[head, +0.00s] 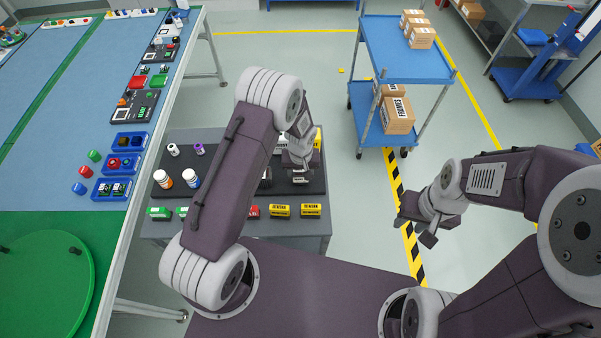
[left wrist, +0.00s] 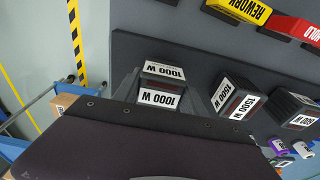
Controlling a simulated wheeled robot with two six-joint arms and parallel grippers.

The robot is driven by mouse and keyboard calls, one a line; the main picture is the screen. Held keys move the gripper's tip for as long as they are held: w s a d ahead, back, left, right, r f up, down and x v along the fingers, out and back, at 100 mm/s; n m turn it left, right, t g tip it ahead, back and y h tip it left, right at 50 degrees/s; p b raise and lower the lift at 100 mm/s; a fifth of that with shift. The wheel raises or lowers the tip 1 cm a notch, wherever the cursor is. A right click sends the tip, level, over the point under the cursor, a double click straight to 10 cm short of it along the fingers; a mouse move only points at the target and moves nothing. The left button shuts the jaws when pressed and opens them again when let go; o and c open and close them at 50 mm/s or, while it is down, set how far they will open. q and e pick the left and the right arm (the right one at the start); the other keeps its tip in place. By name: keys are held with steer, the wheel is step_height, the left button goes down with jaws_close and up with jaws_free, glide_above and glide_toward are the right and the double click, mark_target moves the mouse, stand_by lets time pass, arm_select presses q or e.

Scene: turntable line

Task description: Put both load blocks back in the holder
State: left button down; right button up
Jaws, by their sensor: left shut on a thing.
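My left gripper (head: 300,163) is low over the right part of the dark board (head: 225,150) on the grey table. In the left wrist view it is shut on a black load block with white 1000 W labels (left wrist: 163,85); my own wrist hides its lower part. I cannot tell whether the block touches the board. I cannot make out a separate holder. My right gripper (head: 416,229) is open and empty over the floor at the right.
Yellow blocks (head: 280,211) and other coloured ones line the table's front. Bottles (head: 191,179) stand at the board's left. A long workbench (head: 75,140) with blue bins (head: 112,189) runs along the left. A blue cart (head: 400,60) with cartons stands behind on the right.

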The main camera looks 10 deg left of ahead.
arm_select(q)
steer(key=shift+f+b, duration=0.6)
steer(key=shift+f, duration=0.1)
steer(key=c, duration=0.6)
jaws_free()
steer(key=r, duration=0.3)
steer(key=r+b, duration=0.1)
steer(key=r, duration=0.2)
steer(key=s+r, duration=0.1)
steer(key=r, duration=0.2)
steer(key=shift+s+d+b, duration=0.1)
steer(key=shift+d+b, duration=0.05)
steer(key=shift+b, duration=0.25)
